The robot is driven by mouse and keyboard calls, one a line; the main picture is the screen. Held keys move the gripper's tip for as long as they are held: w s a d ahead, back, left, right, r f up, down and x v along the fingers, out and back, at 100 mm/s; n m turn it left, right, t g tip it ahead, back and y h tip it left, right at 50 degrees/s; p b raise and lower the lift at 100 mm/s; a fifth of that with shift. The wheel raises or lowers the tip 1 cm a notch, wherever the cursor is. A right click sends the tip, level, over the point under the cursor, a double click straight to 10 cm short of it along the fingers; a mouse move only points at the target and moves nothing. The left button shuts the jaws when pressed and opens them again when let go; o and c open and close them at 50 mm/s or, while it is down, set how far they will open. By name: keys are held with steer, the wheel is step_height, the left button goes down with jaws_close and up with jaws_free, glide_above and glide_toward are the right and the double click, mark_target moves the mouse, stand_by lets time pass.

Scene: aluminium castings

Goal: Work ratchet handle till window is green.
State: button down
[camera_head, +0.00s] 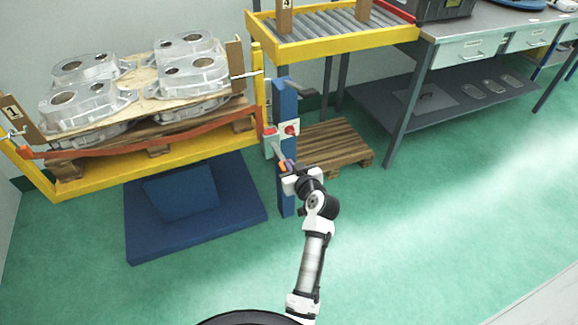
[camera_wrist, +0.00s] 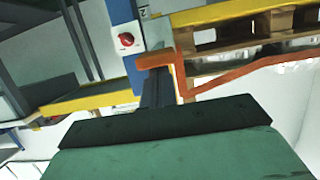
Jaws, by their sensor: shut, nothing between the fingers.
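The ratchet (camera_head: 270,145) is a small pale box at the left side of the blue post (camera_head: 287,105), with a red patch at its top; I cannot tell whether this patch is the window. A grey handle (camera_head: 278,152) slants down to the right from it. My gripper (camera_head: 287,171) is shut and empty at the handle's lower end, close to a small orange and purple piece. I cannot tell whether they touch. An orange strap (camera_head: 150,142) runs along the pallet and also shows in the wrist view (camera_wrist: 240,76).
A red knob on a white plate (camera_head: 291,130) sits on the post beside the ratchet. Castings (camera_head: 185,75) stand on a pallet in a yellow frame (camera_head: 120,178). A wooden pallet (camera_head: 335,142) lies behind the post. The green floor is clear at right.

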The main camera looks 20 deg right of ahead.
steer(key=shift+t, duration=0.8)
steer(key=f+b, duration=0.1)
steer(key=b, duration=0.2)
steer(key=f+b, duration=0.2)
steer(key=b, duration=0.1)
steer(key=f+b, duration=0.1)
steer(key=b, duration=0.2)
steer(key=shift+s+f, duration=0.25)
steer(key=shift+s, duration=0.1)
steer(key=shift+r, duration=0.15)
